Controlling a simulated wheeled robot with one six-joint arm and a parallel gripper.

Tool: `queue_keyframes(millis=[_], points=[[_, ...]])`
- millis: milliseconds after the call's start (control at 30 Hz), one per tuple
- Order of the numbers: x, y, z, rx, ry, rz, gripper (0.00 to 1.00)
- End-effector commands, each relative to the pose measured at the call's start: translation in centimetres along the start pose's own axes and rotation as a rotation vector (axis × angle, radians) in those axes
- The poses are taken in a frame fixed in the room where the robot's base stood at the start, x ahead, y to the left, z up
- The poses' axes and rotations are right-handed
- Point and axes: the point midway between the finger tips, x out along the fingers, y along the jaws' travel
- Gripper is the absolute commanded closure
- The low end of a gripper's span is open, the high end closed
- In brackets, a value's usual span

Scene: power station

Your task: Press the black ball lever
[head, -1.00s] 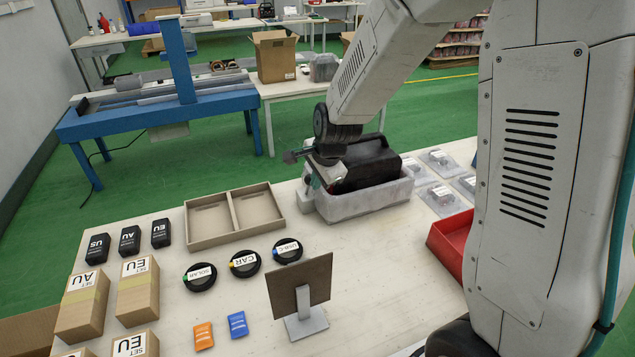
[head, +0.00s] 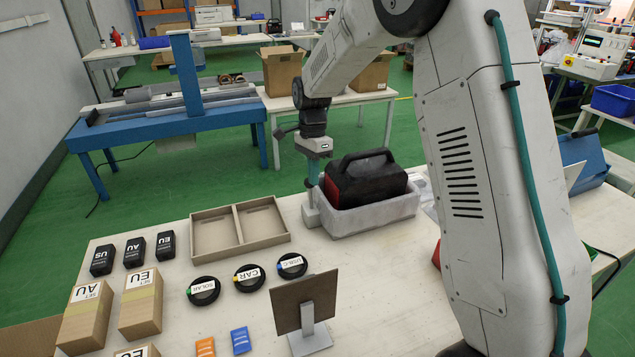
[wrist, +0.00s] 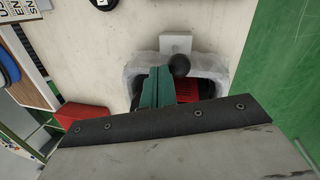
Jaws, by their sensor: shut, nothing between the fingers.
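The black ball lever shows in the wrist view as a dark ball (wrist: 180,64) beside a pale grey plate (wrist: 176,43), at the end of a whitish crate (wrist: 143,72). In the head view the crate (head: 375,215) stands on the table with a black and red case (head: 368,180) in it. My gripper (head: 313,182) points down at the crate's left end, and the lever is mostly hidden there. In the wrist view my gripper's teal fingers (wrist: 158,76) are together and empty, just left of the ball. I cannot tell whether they touch it.
A divided tray (head: 214,250) lies left of the crate. Round black discs (head: 203,291), small black boxes (head: 103,260) and cartons (head: 140,304) sit further left. A brown panel on a stand (head: 304,303) rises at the front.

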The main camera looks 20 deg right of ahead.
Motion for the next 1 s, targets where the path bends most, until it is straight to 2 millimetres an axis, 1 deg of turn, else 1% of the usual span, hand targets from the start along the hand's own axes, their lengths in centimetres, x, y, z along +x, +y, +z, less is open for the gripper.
queue_keyframes(millis=[33,167,500,1000], points=[[0.1,-0.6,-0.1,0.002,-0.008,0.040,1.00],[-0.2,-1.6,-0.3,0.008,-0.025,0.127,1.00],[-0.1,-3.1,-0.6,0.008,-0.024,0.121,1.00],[-0.1,-3.8,-0.7,0.007,-0.022,0.112,1.00]])
